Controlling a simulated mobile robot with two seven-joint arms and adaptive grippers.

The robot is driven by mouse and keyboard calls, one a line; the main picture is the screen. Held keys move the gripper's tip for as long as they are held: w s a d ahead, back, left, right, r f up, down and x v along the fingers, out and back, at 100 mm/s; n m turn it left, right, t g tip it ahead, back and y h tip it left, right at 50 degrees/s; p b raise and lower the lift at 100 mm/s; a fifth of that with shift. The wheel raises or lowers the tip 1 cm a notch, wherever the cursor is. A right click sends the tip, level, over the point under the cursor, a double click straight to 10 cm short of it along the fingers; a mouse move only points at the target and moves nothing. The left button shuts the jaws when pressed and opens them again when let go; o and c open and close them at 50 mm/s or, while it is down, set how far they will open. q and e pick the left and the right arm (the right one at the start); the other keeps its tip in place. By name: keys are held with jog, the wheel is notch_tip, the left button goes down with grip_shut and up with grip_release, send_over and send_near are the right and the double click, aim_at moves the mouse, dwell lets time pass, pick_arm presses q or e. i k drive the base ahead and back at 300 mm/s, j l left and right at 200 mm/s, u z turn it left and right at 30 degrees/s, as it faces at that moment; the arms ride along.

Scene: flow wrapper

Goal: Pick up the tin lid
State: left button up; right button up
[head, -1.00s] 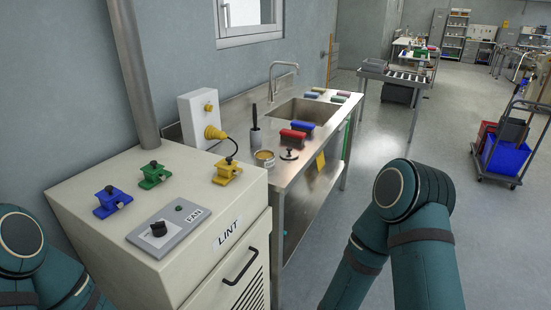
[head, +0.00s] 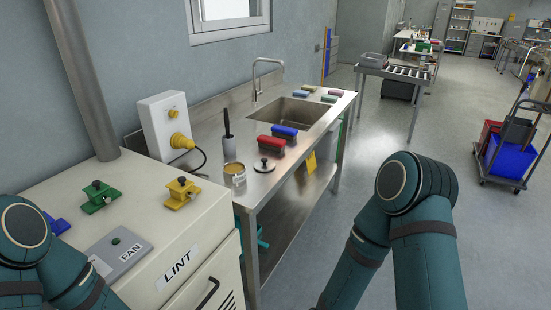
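The tin lid (head: 264,165) is a small round silvery disc with a dark knob. It lies on the steel sink counter (head: 207,178) near the front edge. An open tin (head: 235,175) with a yellowish rim stands to its left, apart from it. Both of my arms show only as teal links at the lower left and lower right. Neither gripper is in the picture.
A red brush (head: 271,144) and a blue brush (head: 285,132) lie behind the lid, before the sink (head: 298,112). A brush in a holder (head: 228,145) stands left. The cream LINT cabinet (head: 145,207) adjoins the counter. Open floor (head: 345,190) lies right.

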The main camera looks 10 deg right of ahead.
aim_at(263, 164)
jog(key=i+l, duration=0.2)
jog(key=l, duration=0.15)
jog(key=i+l, duration=0.25)
jog(key=l, duration=0.15)
jog(key=i+l, duration=0.2)
jog(key=l, duration=0.15)
jog(key=i+l, duration=0.25)
jog(key=l, duration=0.15)
jog(key=i+l, duration=0.2)
jog(key=l, duration=0.15)
jog(key=i+l+u, duration=0.3)
jog(key=l, duration=0.25)
jog(key=l+u, duration=0.15)
jog(key=i+l, duration=0.05)
jog(key=l, duration=0.05)
